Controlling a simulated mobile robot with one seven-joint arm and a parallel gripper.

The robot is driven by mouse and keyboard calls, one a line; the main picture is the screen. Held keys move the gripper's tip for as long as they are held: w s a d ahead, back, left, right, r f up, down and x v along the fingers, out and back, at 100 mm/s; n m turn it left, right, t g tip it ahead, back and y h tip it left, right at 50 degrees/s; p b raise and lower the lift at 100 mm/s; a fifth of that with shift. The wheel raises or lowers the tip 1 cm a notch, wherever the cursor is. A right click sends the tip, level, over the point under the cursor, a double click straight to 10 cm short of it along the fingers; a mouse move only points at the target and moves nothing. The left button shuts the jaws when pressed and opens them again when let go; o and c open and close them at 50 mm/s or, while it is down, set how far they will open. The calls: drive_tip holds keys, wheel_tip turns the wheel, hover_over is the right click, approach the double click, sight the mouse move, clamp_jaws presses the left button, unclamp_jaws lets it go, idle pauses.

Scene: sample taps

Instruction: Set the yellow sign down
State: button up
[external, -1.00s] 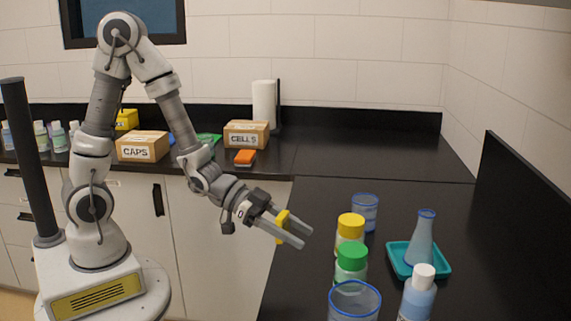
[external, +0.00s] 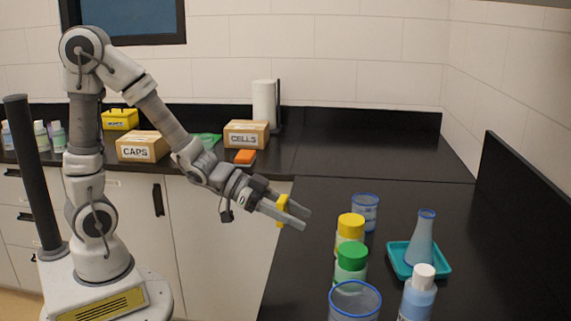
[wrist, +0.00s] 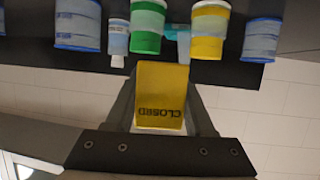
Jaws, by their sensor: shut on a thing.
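The yellow sign (wrist: 161,92) is between the fingers of my gripper (external: 287,212); in the wrist view it carries dark lettering reading "CLOSED", upside down. My gripper is shut on it. The sign also shows in the external view as a small yellow piece (external: 282,210) between the fingers. My gripper is in the air near the left edge of the black counter (external: 310,200), left of the yellow-capped jar. The sign touches no surface that I can see.
On the counter stand a yellow-capped jar (external: 350,228), a green-capped jar (external: 351,262), blue-rimmed beakers (external: 365,212), a white-capped bottle (external: 418,296) and a flask (external: 421,240) in a teal tray (external: 398,262). Boxes (external: 143,147) stand on the back counter. The right counter's far part is clear.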

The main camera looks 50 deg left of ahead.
drive_tip(key=w+a+r+n+t+y+p, duration=0.15)
drive_tip(key=w+a+n+y+p, duration=0.35)
drive_tip(key=a, duration=0.9)
drive_tip(key=w+a+n+t+y+p, duration=0.1)
drive_tip(key=w+a+n+t+y, duration=0.15)
drive_tip(key=w+a, duration=0.8)
drive_tip(key=w+d+m+g+h+p, duration=0.1)
drive_tip(key=w+d+m+g+h, duration=0.15)
drive_tip(key=w+d, duration=0.45)
drive_tip(key=w+d+m+g+h+p, duration=0.15)
drive_tip(key=w+d+m+h, duration=0.3)
drive_tip(key=d, duration=0.55)
drive_tip(key=shift+n+t+y, duration=0.35)
drive_tip(key=shift+n+t, duration=0.1)
drive_tip(key=shift+t, duration=0.15)
drive_tip(key=w+a+f, duration=0.2)
drive_tip(key=a, duration=0.1)
drive_tip(key=w+a+f+p, duration=0.1)
drive_tip(key=w+a+f, duration=0.1)
drive_tip(key=w+a, duration=0.1)
drive_tip(key=w+a+f, duration=0.2)
drive_tip(key=w, duration=0.1)
drive_tip(key=shift+a+f, duration=0.15)
drive_tip(key=shift+a, duration=0.25)
drive_tip(key=shift+f, duration=2.05)
drive_tip(key=shift+f, duration=0.1)
drive_tip(key=shift+f, duration=0.55)
drive_tip(key=o, duration=1.3)
